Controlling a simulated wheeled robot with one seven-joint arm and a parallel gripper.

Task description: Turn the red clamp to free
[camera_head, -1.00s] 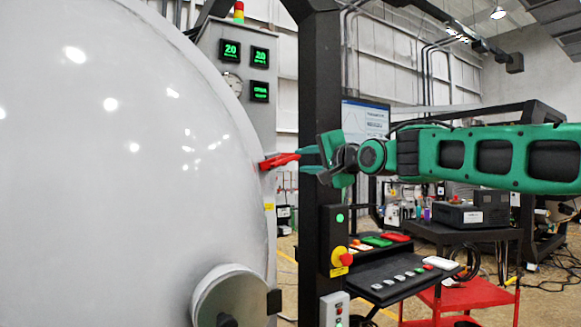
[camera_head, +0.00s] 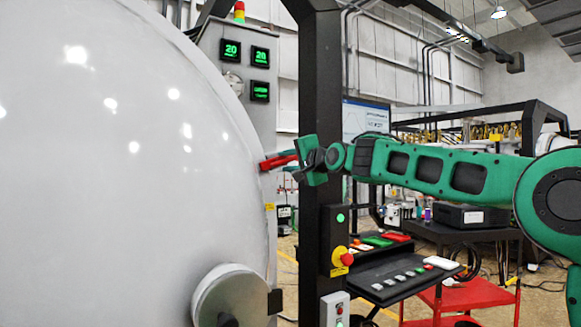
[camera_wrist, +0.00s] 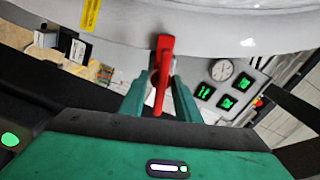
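The red clamp (camera_head: 280,161) sits at the right rim of the large white furnace door (camera_head: 120,150). In the wrist view the clamp (camera_wrist: 163,70) is a red handle pointing from the rim toward my gripper. My gripper (camera_head: 289,162) is at the clamp, with its green fingers alongside the handle. In the wrist view my gripper (camera_wrist: 161,88) has one finger on each side of the handle, which lies between them. The fingers look apart, with narrow gaps beside the handle. The tips partly overlap the clamp in the head view.
A black post (camera_head: 321,100) stands just behind my gripper. A control panel (camera_head: 400,284) with buttons and a red emergency stop (camera_head: 347,259) lies below. A grey cabinet with green displays (camera_head: 260,91) is behind the door. A red cart (camera_head: 470,296) stands at the lower right.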

